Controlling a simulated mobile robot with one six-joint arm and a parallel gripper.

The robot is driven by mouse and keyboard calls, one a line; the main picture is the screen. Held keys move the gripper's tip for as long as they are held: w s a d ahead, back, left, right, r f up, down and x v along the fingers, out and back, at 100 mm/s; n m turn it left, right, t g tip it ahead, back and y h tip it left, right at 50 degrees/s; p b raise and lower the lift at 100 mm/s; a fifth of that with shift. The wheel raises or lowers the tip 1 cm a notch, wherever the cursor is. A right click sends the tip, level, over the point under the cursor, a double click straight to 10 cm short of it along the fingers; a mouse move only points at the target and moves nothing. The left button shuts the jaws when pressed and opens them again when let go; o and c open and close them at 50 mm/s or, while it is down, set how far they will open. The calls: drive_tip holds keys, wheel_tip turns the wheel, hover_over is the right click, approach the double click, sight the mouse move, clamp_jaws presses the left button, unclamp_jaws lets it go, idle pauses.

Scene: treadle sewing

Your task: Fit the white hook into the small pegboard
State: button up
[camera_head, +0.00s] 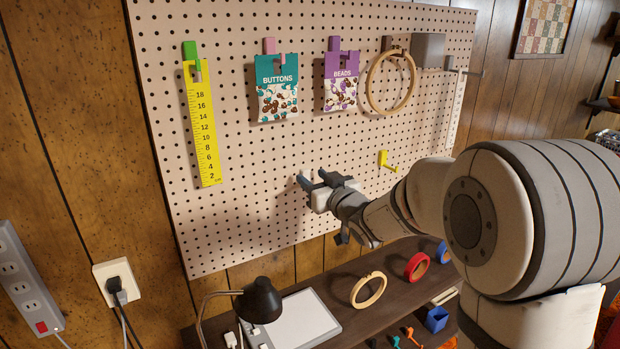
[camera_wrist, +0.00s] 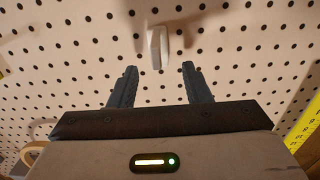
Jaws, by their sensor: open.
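A white hook (camera_wrist: 159,46) shows in the wrist view, against the pale perforated pegboard (camera_wrist: 235,50). The hook appears to sit on the board, but its seating in the holes is not clear. My gripper (camera_wrist: 157,75) is open, its two dark fingers apart on either side of the hook's lower end, with gaps on both sides. In the head view my gripper (camera_head: 314,179) is close in front of the lower middle of the pegboard (camera_head: 240,215). The white hook cannot be made out there. I cannot tell whether this is the small pegboard; no other board shows.
A yellow ruler (camera_head: 202,130), buttons pack (camera_head: 277,90), beads pack (camera_head: 341,85) and wooden hoop (camera_head: 391,82) hang on the board. A yellow hook (camera_head: 386,160) is right of my gripper. Below, a dark shelf holds a black lamp (camera_head: 259,300), wooden ring (camera_head: 368,290) and red tape roll (camera_head: 417,267).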

drive_tip(key=v, duration=0.5)
drive_tip(key=shift+b, duration=0.4)
drive_tip(key=s+d+f+m+g+h, duration=0.4)
drive_tip(key=s+d+f+m+h, duration=0.15)
drive_tip(key=s+d+h, duration=0.6)
drive_tip(key=s+d+f+g+y, duration=0.1)
drive_tip(key=s+d+f+g, duration=0.1)
drive_tip(key=s, duration=0.7)
drive_tip(key=s+d+f+m+g, duration=0.1)
drive_tip(key=s+f+g, duration=0.3)
drive_tip(key=s, duration=0.6)
drive_tip(key=shift+d+f+g+y, duration=0.3)
drive_tip(key=shift+d+g, duration=0.2)
drive_tip(key=shift+g, duration=0.6)
